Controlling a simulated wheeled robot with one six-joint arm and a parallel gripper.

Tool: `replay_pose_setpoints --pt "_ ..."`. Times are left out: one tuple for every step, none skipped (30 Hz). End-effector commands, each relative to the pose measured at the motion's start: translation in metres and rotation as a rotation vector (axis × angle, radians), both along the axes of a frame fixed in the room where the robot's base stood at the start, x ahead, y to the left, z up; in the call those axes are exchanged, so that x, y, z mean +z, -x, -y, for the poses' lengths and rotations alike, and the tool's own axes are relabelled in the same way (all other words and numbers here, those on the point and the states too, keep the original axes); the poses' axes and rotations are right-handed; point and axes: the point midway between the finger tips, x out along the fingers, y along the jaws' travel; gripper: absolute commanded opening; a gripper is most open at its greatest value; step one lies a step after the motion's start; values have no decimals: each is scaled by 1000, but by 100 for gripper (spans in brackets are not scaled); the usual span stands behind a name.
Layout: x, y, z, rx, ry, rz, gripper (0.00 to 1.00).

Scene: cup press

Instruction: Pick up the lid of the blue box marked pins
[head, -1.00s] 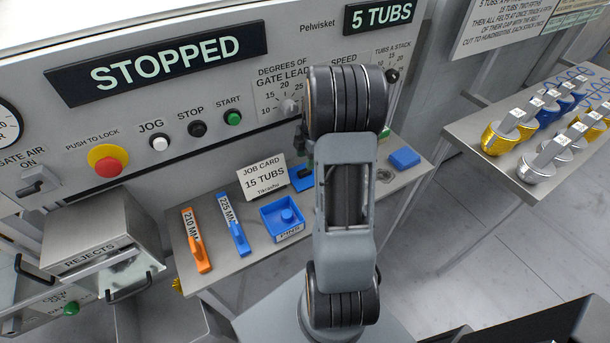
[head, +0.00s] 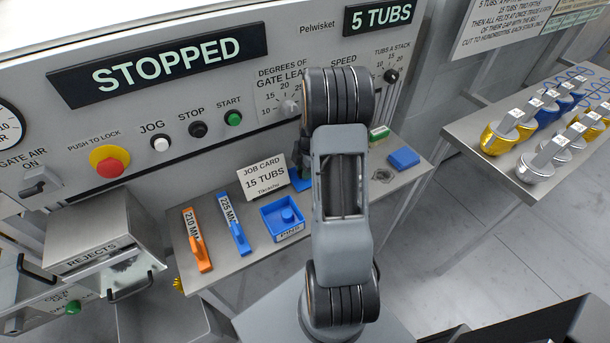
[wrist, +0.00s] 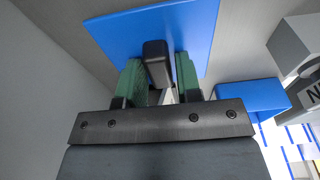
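The open blue box marked PINS (head: 283,219) stands on the steel shelf in the head view, a round blue post inside it. A flat blue piece, the lid (head: 299,181), lies behind it, partly hidden by my arm. In the wrist view the lid (wrist: 108,36) is a blue plate with a dark upright knob (wrist: 157,62). My gripper (wrist: 160,72) has its two green fingers on either side of the knob, with narrow gaps showing. It is open around the knob. In the head view my arm hides most of the gripper.
A job card (head: 262,178) stands close to the left of the lid. An orange tool (head: 197,240) and a blue tool (head: 235,225) lie left of the box. A blue block (head: 404,158) and a small green-topped item (head: 379,134) sit to the right.

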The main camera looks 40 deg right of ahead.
Motion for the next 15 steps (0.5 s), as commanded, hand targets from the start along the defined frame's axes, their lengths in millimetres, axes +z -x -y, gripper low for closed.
replay_pose_setpoints --pt "0 0 0 0 0 0 27" --pt "0 0 0 0 0 0 24" --pt "0 0 0 0 0 0 21" --pt "0 0 0 0 0 0 18" --pt "0 0 0 0 0 0 15" --pt "0 0 0 0 0 0 11" --pt "0 0 0 0 0 0 8" --pt "0 0 0 0 0 0 5" --pt "0 0 0 0 0 0 2" --pt "0 0 0 0 0 0 0" --pt "0 0 0 0 0 0 0" --pt "0 0 0 0 0 0 0" --pt "0 0 0 0 0 0 0" --pt "0 0 0 0 0 0 0" --pt "0 0 0 0 0 0 0"
